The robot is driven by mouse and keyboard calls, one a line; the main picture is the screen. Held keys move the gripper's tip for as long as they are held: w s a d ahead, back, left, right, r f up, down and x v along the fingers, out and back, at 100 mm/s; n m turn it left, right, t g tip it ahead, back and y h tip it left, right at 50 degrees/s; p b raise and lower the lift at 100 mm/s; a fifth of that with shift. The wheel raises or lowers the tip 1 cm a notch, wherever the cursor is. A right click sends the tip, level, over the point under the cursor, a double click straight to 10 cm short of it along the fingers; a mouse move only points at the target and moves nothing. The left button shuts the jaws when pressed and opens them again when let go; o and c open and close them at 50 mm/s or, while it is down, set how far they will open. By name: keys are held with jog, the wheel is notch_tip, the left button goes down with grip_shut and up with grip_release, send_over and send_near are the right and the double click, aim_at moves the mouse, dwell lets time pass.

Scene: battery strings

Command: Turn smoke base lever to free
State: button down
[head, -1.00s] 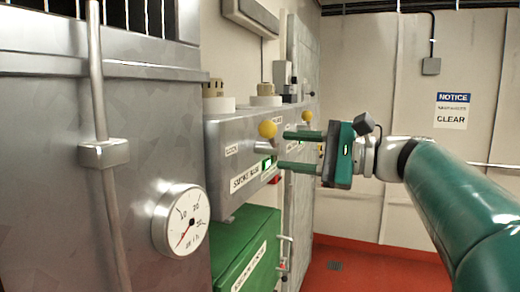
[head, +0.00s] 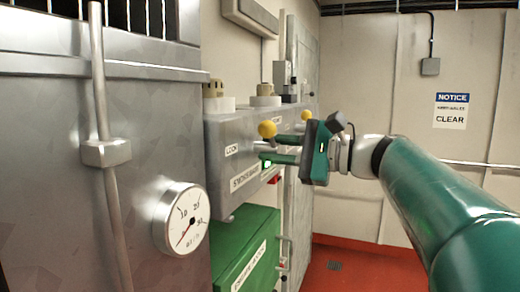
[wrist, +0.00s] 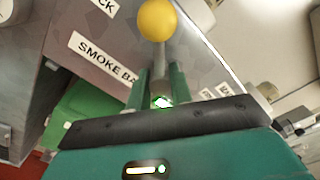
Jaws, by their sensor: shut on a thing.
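The smoke base lever has a yellow ball knob (head: 267,129) and stands out from the grey box, right of the LOCK label (head: 232,150) and above the SMOKE BASE label (head: 245,176). In the wrist view its knob (wrist: 157,19) is beyond my fingertips, and its metal shaft runs back between the green fingers. My gripper (head: 268,149) is shut on the lever's shaft, just below the knob; it also shows in the wrist view (wrist: 160,78). The lower part of the shaft and its pivot are mostly hidden by the fingers. A small green light shows by the fingers.
A second yellow-knobbed lever (head: 306,115) is farther along the same grey box (head: 222,130). A green box (head: 247,250) is below. A round gauge (head: 182,219) and a vertical rod (head: 98,90) are on the near cabinet.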

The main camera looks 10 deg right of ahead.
jog(key=shift+m, duration=0.3)
jog(key=m, duration=0.8)
jog(key=shift+m, duration=0.3)
jog(key=m, duration=0.4)
jog(key=shift+m, duration=2.3)
jog(key=shift+d, duration=0.1)
jog(key=c, duration=1.3)
grip_release()
jog(key=shift+o, duration=0.2)
